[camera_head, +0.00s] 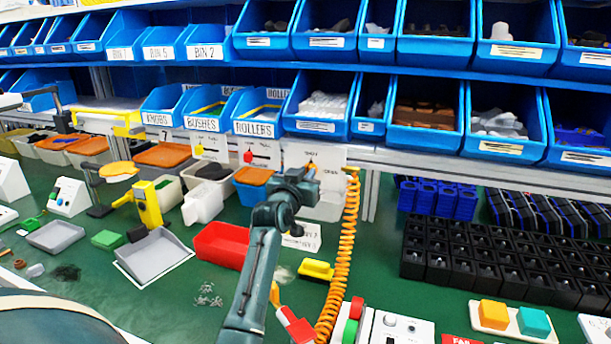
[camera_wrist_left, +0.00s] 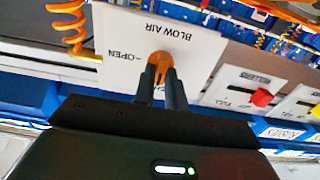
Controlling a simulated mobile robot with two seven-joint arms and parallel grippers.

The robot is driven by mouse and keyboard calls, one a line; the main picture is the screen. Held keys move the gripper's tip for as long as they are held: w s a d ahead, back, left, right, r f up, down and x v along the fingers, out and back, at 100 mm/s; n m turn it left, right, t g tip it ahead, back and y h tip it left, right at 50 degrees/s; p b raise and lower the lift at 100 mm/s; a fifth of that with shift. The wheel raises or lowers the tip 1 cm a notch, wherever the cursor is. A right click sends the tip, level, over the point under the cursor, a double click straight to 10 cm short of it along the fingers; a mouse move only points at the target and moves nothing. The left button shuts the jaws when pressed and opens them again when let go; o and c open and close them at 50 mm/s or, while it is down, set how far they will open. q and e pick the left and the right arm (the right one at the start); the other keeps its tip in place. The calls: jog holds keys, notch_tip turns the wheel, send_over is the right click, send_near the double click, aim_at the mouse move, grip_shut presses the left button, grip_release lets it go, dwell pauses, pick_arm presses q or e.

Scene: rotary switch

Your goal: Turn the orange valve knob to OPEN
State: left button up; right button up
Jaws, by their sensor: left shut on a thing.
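The orange valve knob (camera_wrist_left: 161,63) is on a white panel (camera_wrist_left: 195,45) marked BLOW AIR, with an OPEN mark to the knob's left in the left wrist view. My left gripper (camera_wrist_left: 163,82) is shut on the knob, one dark finger on each side of it. In the head view the left gripper (camera_head: 309,176) reaches the white panel (camera_head: 325,157) under the shelf. Only a bit of orange knob (camera_head: 311,166) shows there; the gripper hides the rest. The fingers hide part of the lettering, and the knob's exact pointing is hard to read. My right gripper is not in view.
An orange coiled hose (camera_head: 347,240) hangs just right of the panel. A red tray (camera_head: 221,245) and a yellow block (camera_head: 316,270) lie on the green bench. Blue bins line the shelves above.

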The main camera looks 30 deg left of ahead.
pick_arm(q)
grip_shut()
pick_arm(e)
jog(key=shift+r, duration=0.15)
pick_arm(q)
jog(key=shift+m+p, duration=0.45)
jog(key=shift+m, duration=0.15)
jog(key=shift+r+m+p, duration=0.1)
jog(key=shift+m+p, duration=0.35)
jog(key=shift+m, duration=0.35)
jog(key=m+p, duration=0.1)
jog(key=m, duration=0.4)
jog(key=m+p, duration=0.2)
jog(key=m, duration=0.3)
jog(key=m+p, duration=0.2)
jog(key=m, duration=0.3)
jog(key=shift+d+f, duration=0.15)
jog(key=shift+f, duration=0.1)
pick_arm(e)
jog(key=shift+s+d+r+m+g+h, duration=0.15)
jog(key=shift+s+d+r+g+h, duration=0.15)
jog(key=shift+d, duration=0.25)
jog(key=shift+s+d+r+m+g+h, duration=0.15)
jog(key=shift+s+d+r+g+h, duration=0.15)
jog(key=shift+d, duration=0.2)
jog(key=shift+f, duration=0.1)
pick_arm(q)
jog(key=shift+m, duration=0.3)
